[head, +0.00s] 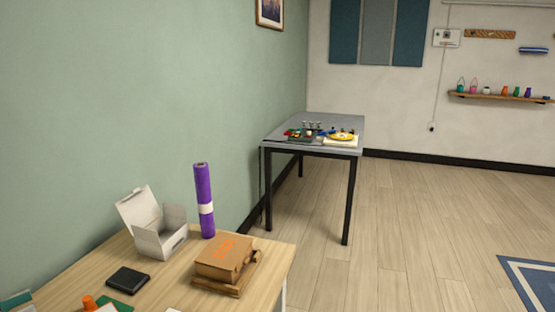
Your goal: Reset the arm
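Neither of my arms can be made out in the head view. I see no gripper fingers, left or right, so their pose and whether they hold anything are hidden from me. The nearest surface is a light wooden table (75,272) at the lower left, cut off by the bottom edge of the picture.
On the wooden table are an open white box (160,240), a purple roll (204,190), a stacked brown box (226,256) and a black square (128,280). A grey table (335,123) stands farther back against the green wall.

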